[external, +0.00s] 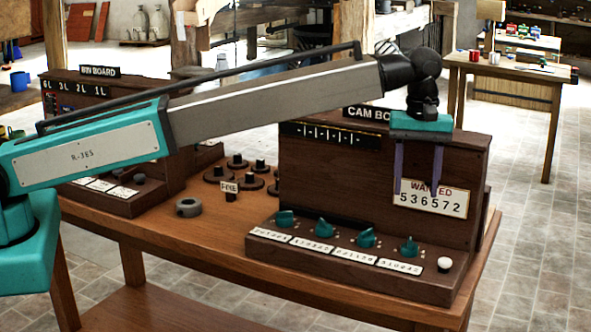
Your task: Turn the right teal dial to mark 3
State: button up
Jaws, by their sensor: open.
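Several teal dials stand in a row on the sloped front ledge of the cam board (375,180). The rightmost teal dial (409,247) is just left of a white round knob (444,264). The teal dial beside it (366,238) is to its left.
A card reading WANTED 536572 (455,198) is on the cam board. The bin board (90,90) stands at the left. Dark round pieces (237,162) and a grey ring (188,207) lie on the wooden table (190,245). A second table (515,68) stands at the back right.

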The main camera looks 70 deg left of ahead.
aim_at(410, 241)
jog(key=shift+f, duration=0.1)
jog(key=shift+f+p, duration=0.5)
jog(key=shift+f, duration=6.25)
jog(key=c, duration=1)
jog(key=shift+c, duration=0.2)
